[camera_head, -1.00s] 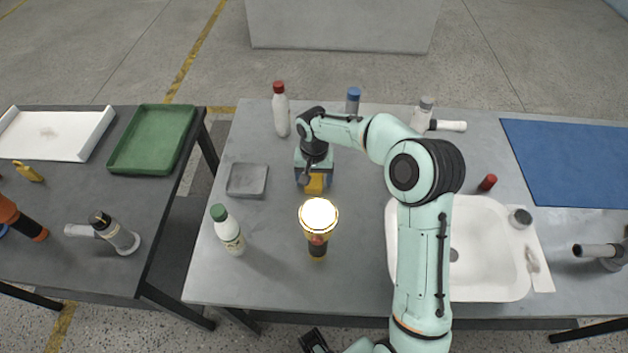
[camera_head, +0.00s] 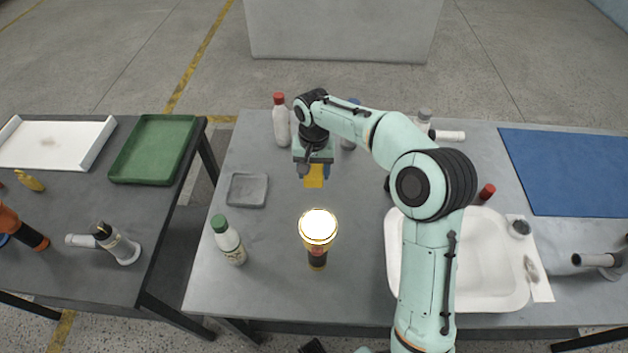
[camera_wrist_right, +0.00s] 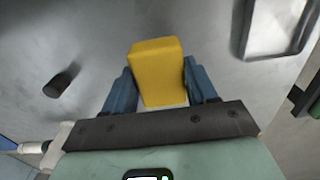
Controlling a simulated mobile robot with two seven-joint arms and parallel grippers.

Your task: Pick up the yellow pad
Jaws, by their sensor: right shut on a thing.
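The yellow pad (camera_head: 314,177) is a small yellow block below my right gripper (camera_head: 315,174) in the head view. In the right wrist view the yellow pad (camera_wrist_right: 157,70) sits between the two blue fingers of my right gripper (camera_wrist_right: 160,88), which are shut on its sides. The pad appears raised above the grey table (camera_head: 270,270). My left gripper does not show clearly in the head view.
A lit flashlight (camera_head: 318,235) stands in front. A green-capped bottle (camera_head: 228,240) and a grey tray (camera_head: 247,190) are to the left. A red-capped bottle (camera_head: 281,122) stands behind. A white basin (camera_head: 480,265) is to the right.

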